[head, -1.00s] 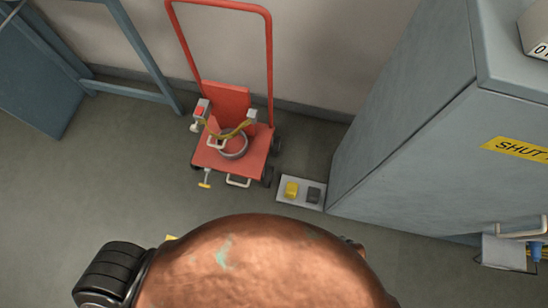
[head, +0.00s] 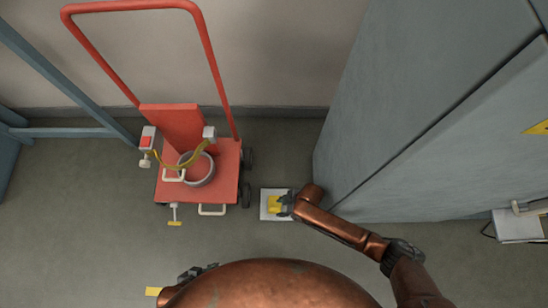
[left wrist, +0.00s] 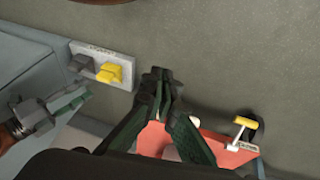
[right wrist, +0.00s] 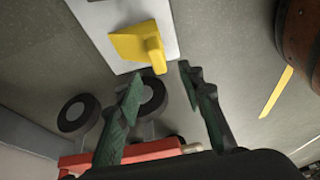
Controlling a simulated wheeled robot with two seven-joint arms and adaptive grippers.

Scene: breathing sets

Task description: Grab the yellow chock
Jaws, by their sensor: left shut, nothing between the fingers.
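The yellow chock (head: 274,204) lies on a small white plate (head: 266,214) on the floor, right of the red cart. It shows in the left wrist view (left wrist: 110,73) beside a dark grey chock (left wrist: 80,63). In the right wrist view the yellow chock (right wrist: 138,46) sits just beyond my right gripper (right wrist: 160,78), whose fingers are open and empty. In the head view my right gripper (head: 285,204) partly covers the plate and hides the grey chock. My left gripper (left wrist: 160,75) is shut and empty, apart from the chocks; in the head view it is low near my body (head: 196,271).
The red cart (head: 198,180) with wheels and a tall handle stands just left of the plate. A large grey-blue cabinet (head: 400,130) rises close on the right. Floor in front of the cart is mostly clear, with a yellow marking (head: 153,291).

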